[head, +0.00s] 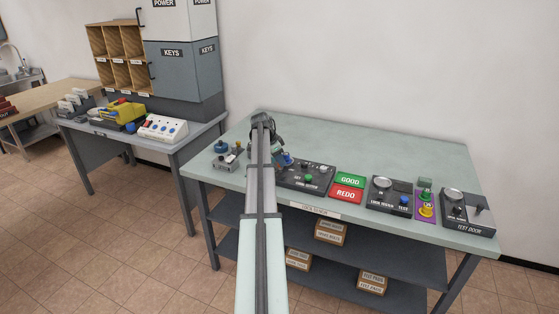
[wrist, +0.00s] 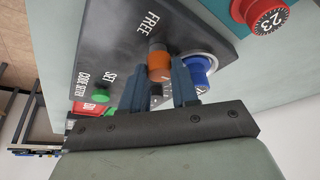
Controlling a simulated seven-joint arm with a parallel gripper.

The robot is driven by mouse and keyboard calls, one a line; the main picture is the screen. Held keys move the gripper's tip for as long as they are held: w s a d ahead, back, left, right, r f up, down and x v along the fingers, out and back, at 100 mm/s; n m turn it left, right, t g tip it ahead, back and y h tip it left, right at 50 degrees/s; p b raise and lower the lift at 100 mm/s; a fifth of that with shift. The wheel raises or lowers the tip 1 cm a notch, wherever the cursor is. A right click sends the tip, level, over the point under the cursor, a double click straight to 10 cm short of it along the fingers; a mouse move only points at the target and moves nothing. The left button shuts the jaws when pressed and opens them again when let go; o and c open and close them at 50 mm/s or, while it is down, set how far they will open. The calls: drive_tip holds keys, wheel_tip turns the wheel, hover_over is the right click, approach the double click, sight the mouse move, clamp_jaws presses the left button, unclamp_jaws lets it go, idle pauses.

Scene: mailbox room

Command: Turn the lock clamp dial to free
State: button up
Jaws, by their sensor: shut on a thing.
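The code setter panel (head: 305,175) is a dark box on the near table, right of my arm in the head view. It also shows tilted in the wrist view (wrist: 112,42), with the labels FREE, SET and CODE SETTER. The orange dial (wrist: 160,66) stands on it, below the FREE label in the picture. My gripper (wrist: 160,88) is shut on the orange dial, with one blue-grey finger on either side. A blue round part (wrist: 198,67) in a silvery ring sits just right of the right finger. My arm hides the fingertips and dial in the head view.
A green button (wrist: 101,96) and a red part lie left of the fingers. A red dial reading 23 (wrist: 268,18) is at upper right. GOOD (head: 350,180) and REDO (head: 346,194) pads and more panels stand to the right. The table's back strip is clear.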

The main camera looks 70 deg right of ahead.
clamp_jaws()
drive_tip(key=shift+n, duration=0.3)
drive_tip(key=n+t+h, duration=0.1)
drive_tip(key=n, duration=0.2)
drive_tip(key=shift+s+a, duration=0.15)
drive_tip(key=n+t, duration=0.2)
drive_tip(key=n, duration=0.3)
drive_tip(key=shift+s, duration=0.1)
drive_tip(key=n+t, duration=0.1)
drive_tip(key=n, duration=0.3)
drive_tip(key=shift+s+n+t, duration=0.1)
drive_tip(key=shift+n+t, duration=0.2)
drive_tip(key=shift+t, duration=0.1)
drive_tip(key=n, duration=0.2)
drive_tip(key=n+t, duration=0.1)
drive_tip(key=n, duration=0.1)
drive_tip(key=shift+n+t+y, duration=0.3)
drive_tip(key=shift+y, duration=0.1)
